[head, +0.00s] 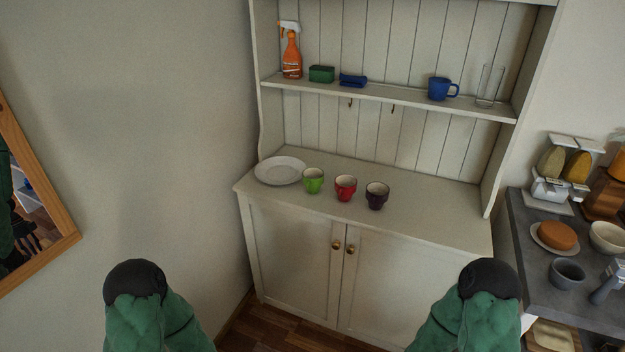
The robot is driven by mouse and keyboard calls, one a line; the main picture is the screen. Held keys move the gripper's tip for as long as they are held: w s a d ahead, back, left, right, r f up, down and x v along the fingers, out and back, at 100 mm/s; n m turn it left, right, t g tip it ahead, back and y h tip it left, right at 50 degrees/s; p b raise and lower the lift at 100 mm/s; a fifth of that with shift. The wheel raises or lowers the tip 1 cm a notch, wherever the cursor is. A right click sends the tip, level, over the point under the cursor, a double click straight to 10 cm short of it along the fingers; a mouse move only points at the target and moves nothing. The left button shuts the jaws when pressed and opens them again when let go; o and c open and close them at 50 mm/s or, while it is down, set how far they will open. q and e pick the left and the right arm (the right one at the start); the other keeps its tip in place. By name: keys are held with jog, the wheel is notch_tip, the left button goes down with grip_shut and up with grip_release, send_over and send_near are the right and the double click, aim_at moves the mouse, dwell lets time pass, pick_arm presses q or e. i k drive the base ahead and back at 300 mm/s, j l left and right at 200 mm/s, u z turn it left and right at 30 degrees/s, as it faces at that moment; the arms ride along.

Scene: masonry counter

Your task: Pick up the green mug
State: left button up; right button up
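The green mug (313,181) stands upright on the counter of a cream hutch, just right of a white plate (281,171). A red mug (346,188) and a dark purple mug (377,196) stand to its right in a row, with small gaps between them. My two green arms with dark rounded ends show at the bottom left and bottom right, well short of the counter. Neither gripper's fingers can be seen.
A shelf (400,97) above the counter holds a spray bottle (291,55), sponges, a blue mug (441,89) and a clear glass (489,86). The counter right of the mugs is clear. A grey worktop (530,249) with dishes stands at right; a framed mirror (40,205) hangs at left.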

aim_at(312, 184)
jog(key=i+u, duration=0.15)
jog(key=i, duration=0.3)
jog(key=i+l+u, duration=0.2)
jog(key=i, duration=0.2)
jog(key=i+u, duration=0.15)
jog(key=i, duration=0.25)
